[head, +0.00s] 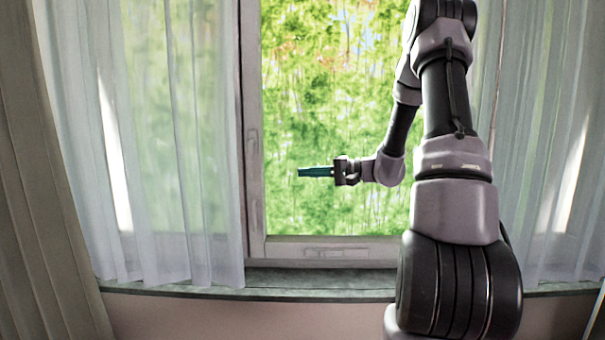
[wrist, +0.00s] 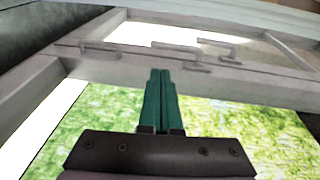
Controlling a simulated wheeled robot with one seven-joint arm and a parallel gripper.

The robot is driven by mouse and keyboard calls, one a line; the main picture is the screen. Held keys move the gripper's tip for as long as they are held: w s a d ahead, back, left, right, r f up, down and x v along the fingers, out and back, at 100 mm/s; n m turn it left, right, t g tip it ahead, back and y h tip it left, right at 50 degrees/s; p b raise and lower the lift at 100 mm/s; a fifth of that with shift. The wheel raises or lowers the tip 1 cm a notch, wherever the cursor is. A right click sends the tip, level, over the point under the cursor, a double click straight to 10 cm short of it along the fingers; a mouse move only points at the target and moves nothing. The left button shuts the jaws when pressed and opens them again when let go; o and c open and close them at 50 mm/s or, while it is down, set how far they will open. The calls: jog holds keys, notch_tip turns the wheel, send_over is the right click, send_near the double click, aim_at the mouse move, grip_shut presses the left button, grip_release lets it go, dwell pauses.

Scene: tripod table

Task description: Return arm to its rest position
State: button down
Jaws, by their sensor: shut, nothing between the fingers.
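My gripper (head: 303,172) is raised in front of the window in the head view, with its green fingers pointing left. In the wrist view the two green fingers of my gripper (wrist: 161,74) lie side by side, shut with nothing between them. My arm stands at the right of the head view, bent at the top and coming down to the gripper.
A window (head: 320,110) with green foliage outside fills the middle. Sheer white curtains (head: 165,130) hang on both sides, and a heavier drape (head: 45,180) hangs at far left. A sill (head: 270,284) runs below. No table shows in either view.

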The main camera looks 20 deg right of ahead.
jog(key=s+a+r+n+g+h, duration=0.1)
jog(key=s+a+r+g+h, duration=0.25)
jog(key=s, duration=0.45)
jog(key=s+a+r+n+g+h, duration=0.2)
jog(key=s+a, duration=0.2)
jog(key=s, duration=0.4)
jog(key=s+d+r+t+h, duration=0.2)
jog(key=s+d+h, duration=0.1)
jog(key=s, duration=0.3)
jog(key=s+d+r+m+t+h, duration=0.1)
jog(key=s+d+r+t+h, duration=0.1)
jog(key=s, duration=0.4)
jog(key=shift+s+d+r+m+h, duration=0.3)
jog(key=shift+d+r+h, duration=0.4)
jog(key=shift+h, duration=0.45)
